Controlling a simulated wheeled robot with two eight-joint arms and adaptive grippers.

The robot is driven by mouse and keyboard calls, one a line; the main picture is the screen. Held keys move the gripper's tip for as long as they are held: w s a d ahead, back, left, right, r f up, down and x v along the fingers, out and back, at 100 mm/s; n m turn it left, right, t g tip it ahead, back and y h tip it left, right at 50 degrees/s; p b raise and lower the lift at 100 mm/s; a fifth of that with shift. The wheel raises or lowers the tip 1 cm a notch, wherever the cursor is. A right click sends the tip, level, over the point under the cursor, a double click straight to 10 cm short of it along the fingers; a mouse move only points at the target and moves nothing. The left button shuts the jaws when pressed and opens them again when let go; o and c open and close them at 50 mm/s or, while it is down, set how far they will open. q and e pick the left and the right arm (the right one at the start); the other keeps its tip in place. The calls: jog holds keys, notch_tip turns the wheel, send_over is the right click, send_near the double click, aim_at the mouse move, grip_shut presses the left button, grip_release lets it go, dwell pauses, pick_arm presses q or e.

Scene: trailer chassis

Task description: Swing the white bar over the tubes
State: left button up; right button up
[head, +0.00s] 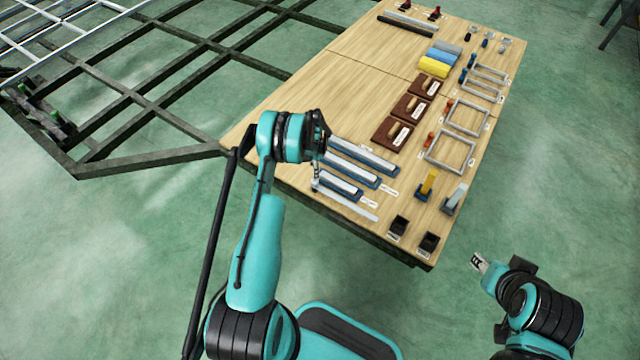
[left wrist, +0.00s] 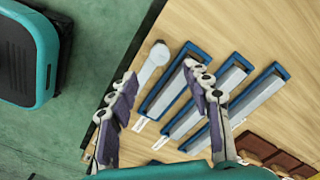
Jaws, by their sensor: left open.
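The white bar (head: 350,204) lies flat along the table's near edge, beside the blue trays and apart from the tubes. Its rounded end is at the left in the head view; in the left wrist view the bar (left wrist: 150,65) shows partly behind a finger. The grey-white tubes (head: 338,183) lie in several blue trays (head: 380,184), side by side. My left gripper (left wrist: 165,83) is open and empty, above the bar and nearest tray, its fingers spread to either side in the wrist view. My right gripper (head: 478,262) is off the table at the lower right; its jaw opening is too small to read.
Black bins (head: 429,243) stand at the near right corner of the table (head: 340,90). Brown blocks (head: 392,134), yellow and blue pieces (head: 433,67) and grey frames (head: 450,152) lie farther back. A dark metal chassis frame (head: 150,157) is at the left.

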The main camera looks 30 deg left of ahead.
pick_arm(q)
notch_tip(320, 180, down, 8)
jog(key=b, duration=0.3)
grip_shut()
